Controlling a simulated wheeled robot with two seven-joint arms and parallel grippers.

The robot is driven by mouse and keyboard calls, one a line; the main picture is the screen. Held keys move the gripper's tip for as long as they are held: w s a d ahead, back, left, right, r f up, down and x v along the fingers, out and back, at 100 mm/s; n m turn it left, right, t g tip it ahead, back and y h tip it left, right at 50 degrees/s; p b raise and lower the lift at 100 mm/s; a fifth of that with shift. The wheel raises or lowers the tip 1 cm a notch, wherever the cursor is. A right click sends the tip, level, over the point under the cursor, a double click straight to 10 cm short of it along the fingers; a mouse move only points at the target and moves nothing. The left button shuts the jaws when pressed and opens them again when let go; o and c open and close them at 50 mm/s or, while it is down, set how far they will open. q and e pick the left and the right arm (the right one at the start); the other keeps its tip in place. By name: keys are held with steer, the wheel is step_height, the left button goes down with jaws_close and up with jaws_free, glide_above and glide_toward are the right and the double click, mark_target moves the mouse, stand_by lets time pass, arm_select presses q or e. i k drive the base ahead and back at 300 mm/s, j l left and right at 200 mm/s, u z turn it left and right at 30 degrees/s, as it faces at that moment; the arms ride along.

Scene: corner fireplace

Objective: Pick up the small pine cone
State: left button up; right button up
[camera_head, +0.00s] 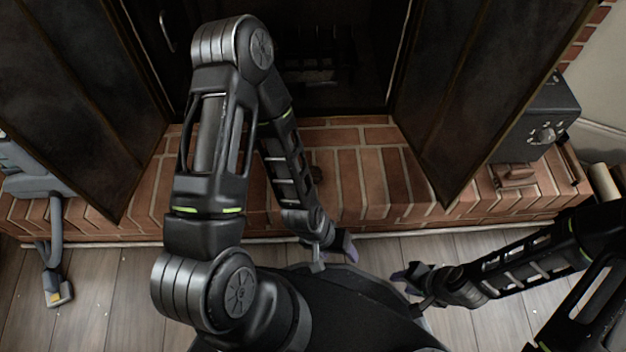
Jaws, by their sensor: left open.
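My right gripper (412,289) is lower and to the right, over my dark base. Its fingers look spread with nothing between them.
The brick hearth (375,185) runs across the view before an open fireplace (320,60) with dark doors swung out left (70,90) and right (470,90). A dark box with a knob (540,120) stands at the right. Wooden floor (110,290) lies in front.

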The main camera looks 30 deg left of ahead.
mark_target(316, 172)
steer(key=j+z, duration=0.4)
steer(key=k+j+z, duration=0.1)
steer(key=j+z, duration=0.25)
steer(key=k+j+z, duration=0.1)
steer(key=j+z, duration=0.15)
steer(key=z, duration=0.15)
steer(key=k+j+z, duration=0.2)
steer(key=z, duration=0.15)
steer(key=j, duration=0.1)
